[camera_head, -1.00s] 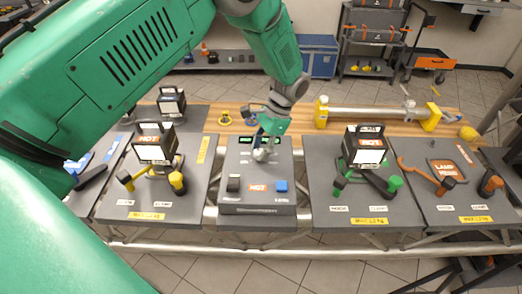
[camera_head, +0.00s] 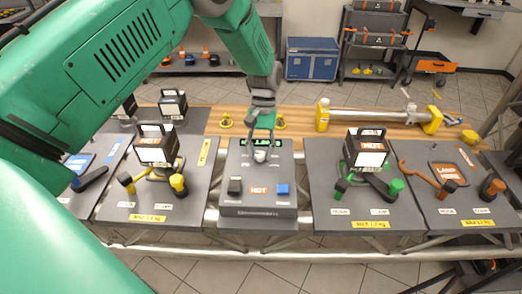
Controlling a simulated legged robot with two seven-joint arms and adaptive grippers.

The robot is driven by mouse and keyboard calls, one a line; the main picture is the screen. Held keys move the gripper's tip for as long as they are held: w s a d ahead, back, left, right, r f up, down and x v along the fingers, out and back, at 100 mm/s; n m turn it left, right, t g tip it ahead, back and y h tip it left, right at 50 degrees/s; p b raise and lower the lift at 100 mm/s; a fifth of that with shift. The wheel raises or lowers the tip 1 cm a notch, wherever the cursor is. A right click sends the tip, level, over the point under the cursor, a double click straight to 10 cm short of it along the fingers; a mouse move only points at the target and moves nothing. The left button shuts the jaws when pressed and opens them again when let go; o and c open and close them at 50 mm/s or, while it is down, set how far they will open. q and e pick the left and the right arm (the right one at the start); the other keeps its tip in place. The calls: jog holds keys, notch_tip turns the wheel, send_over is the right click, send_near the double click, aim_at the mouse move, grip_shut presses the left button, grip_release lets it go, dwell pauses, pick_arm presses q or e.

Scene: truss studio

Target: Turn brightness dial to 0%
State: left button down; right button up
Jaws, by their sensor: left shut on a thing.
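The grey control box (camera_head: 230,208) stands in the middle of the bench, with an orange HOT label, a dark switch (camera_head: 235,186) and a blue button (camera_head: 282,189) on its top. A small light-grey dial knob (camera_head: 260,156) sits near the top of its face, below green displays (camera_head: 246,143). My left gripper (camera_head: 261,149) comes down from above and is shut on the dial knob, partly hiding it and the displays. The dial's setting is too small to read. My right gripper is not in view.
Grey panels with lamps and coloured handles flank the box: a HOT lamp (camera_head: 156,150) on the left and another (camera_head: 366,150) on the right. A metal tube with yellow ends (camera_head: 375,116) lies at the back right. My left arm covers the upper left.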

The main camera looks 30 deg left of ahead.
pick_arm(q)
jog(key=n+h, duration=0.1)
jog(key=n, duration=0.1)
jog(key=n+t+p, duration=0.1)
jog(key=n, duration=0.2)
jog(key=shift+s+f+n+h, duration=0.1)
jog(key=shift+s+n+h, duration=0.1)
jog(key=shift+n+h, duration=0.15)
jog(key=n+t, duration=0.1)
jog(key=n, duration=0.1)
jog(key=n+h+p, duration=0.1)
jog(key=n, duration=0.1)
jog(key=shift+s+a+n+t, duration=0.1)
jog(key=shift+n+t, duration=0.15)
jog(key=shift+t, duration=0.15)
jog(key=shift+n, duration=0.3)
jog(key=c, duration=1.2)
grip_release()
jog(key=shift+w, duration=0.2)
